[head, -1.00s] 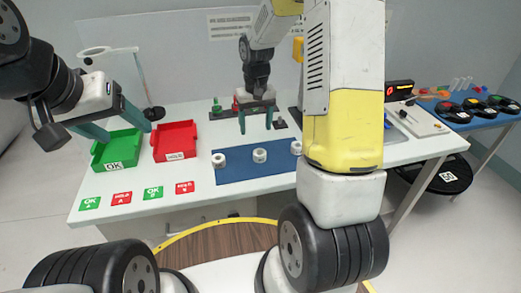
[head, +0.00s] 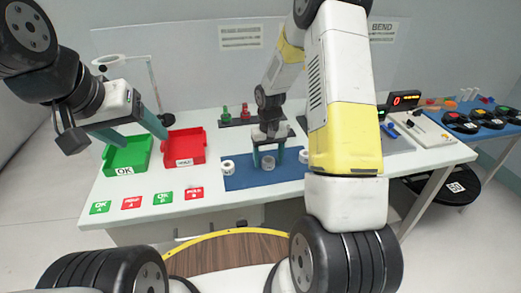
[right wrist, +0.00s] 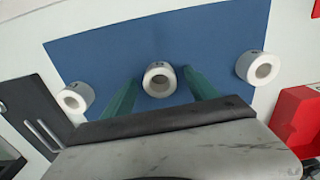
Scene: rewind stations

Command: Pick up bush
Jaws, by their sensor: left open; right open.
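Several thick white ring-shaped bushes lie on a blue mat (head: 245,181). The middle bush (head: 268,163) is between the spread green fingers of my right gripper (head: 269,160), which points down at it. In the right wrist view the middle bush (right wrist: 159,80) shows between the two fingertips, with the mat visible around it; whether a finger touches it I cannot tell. One bush (head: 228,167) lies to the left and another (head: 304,156) to the right, beside my right arm. My left gripper (head: 136,130) is open and empty above the green tray.
A green OK tray (head: 125,170) and a red tray (head: 184,161) stand at the left, with label cards in front. A dark rack with green and red pieces (head: 228,122) stands behind the mat. Devices stand at the right.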

